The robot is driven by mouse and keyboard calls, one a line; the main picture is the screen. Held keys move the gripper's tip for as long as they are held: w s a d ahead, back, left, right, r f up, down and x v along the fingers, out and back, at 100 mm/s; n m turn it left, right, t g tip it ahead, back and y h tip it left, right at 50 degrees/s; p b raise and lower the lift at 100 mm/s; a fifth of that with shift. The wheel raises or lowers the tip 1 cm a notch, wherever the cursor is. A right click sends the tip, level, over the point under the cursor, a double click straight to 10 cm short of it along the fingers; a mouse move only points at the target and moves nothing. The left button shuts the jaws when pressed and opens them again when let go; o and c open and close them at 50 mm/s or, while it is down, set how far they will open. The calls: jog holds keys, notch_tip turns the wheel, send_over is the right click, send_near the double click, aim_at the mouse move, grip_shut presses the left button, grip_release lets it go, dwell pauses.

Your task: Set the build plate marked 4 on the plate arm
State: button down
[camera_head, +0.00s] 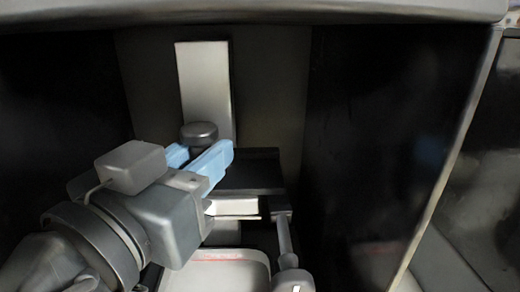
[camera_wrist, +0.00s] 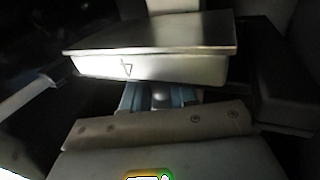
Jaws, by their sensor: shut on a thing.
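In the wrist view the build plate (camera_wrist: 160,67) has a dark top and a pale front face. A thin mark on that face looks like a turned 4. My gripper (camera_wrist: 158,97) shows blue fingertips just below that face, shut on the plate; the grip itself is partly hidden. In the head view my gripper (camera_head: 212,163) reaches in from the lower left, in front of the pale upright column (camera_head: 206,85). A grey round knob (camera_head: 199,130) shows behind the fingers. I cannot make out the plate arm clearly, nor whether the plate touches it.
Dark walls close in the bay at left and right (camera_head: 370,150). A pale tray with a red line (camera_head: 225,272) lies low in front. A grey rod with a round end (camera_head: 284,236) stands right of my gripper. A top edge (camera_head: 260,12) overhangs the bay.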

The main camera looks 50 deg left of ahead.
jog(key=shift+f, duration=0.1)
jog(key=c, duration=0.8)
grip_release()
jog(key=shift+s, duration=0.1)
jog(key=b+v, duration=0.1)
jog(key=v, duration=0.6)
jog(key=shift+s+d+b, duration=0.2)
jog(key=shift+s+b, duration=0.05)
jog(key=shift+b, duration=0.05)
jog(key=shift+s, duration=0.1)
